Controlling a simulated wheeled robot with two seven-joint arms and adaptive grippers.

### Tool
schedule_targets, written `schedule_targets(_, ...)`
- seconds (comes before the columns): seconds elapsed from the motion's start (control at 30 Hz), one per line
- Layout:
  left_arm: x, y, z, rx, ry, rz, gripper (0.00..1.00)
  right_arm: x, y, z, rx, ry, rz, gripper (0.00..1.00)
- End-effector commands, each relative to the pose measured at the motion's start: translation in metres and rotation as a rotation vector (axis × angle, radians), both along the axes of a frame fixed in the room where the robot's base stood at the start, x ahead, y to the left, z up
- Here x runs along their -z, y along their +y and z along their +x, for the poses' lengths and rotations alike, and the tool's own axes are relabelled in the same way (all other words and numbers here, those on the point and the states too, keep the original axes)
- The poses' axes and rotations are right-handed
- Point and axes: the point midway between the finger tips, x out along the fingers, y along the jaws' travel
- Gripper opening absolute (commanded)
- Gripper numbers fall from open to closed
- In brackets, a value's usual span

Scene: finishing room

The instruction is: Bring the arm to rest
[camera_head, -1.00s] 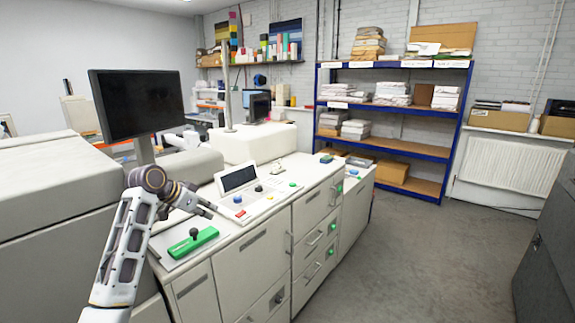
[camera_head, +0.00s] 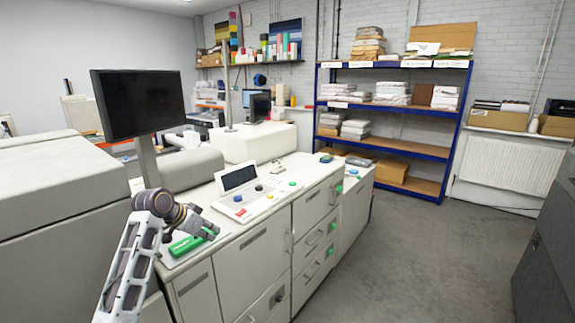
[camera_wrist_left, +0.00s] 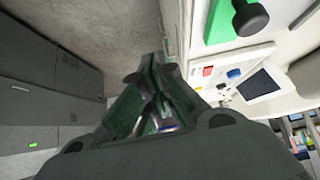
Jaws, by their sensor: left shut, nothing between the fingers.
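My left arm (camera_head: 130,265) rises from the bottom left of the head view and bends over the front of the white machine counter. My left gripper (camera_head: 211,231) is above the counter's front edge. It hides part of the green plate (camera_head: 183,247) behind it. In the left wrist view the dark fingers of the left gripper (camera_wrist_left: 158,75) are together and empty. The green plate (camera_wrist_left: 219,24) with its black knob (camera_wrist_left: 250,18) shows at the top right there, apart from the fingers. My right gripper is not in view.
A control panel (camera_head: 260,203) with buttons and a small screen (camera_head: 238,178) lies right of the gripper. A monitor (camera_head: 140,103) stands behind the arm. Blue shelving (camera_head: 395,147) stands at the back. The grey floor (camera_head: 400,260) to the right is clear.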

Motion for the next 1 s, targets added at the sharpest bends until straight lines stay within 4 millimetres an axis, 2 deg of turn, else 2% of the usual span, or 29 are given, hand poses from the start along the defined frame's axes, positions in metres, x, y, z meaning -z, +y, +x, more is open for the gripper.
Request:
schedule_targets(0.1,0.026,-0.004,-0.014,-0.016,0.027,0.014,0.00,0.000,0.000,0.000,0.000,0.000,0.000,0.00)
schedule_targets(0.4,0.084,-0.012,-0.055,-0.070,0.086,0.049,0.00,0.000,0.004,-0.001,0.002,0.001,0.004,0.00)
schedule_targets(0.7,0.133,-0.018,-0.102,-0.125,0.140,0.080,0.00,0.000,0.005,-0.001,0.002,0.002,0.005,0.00)
schedule_targets(1.0,0.172,-0.023,-0.153,-0.178,0.188,0.107,0.00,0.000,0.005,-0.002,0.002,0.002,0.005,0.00)
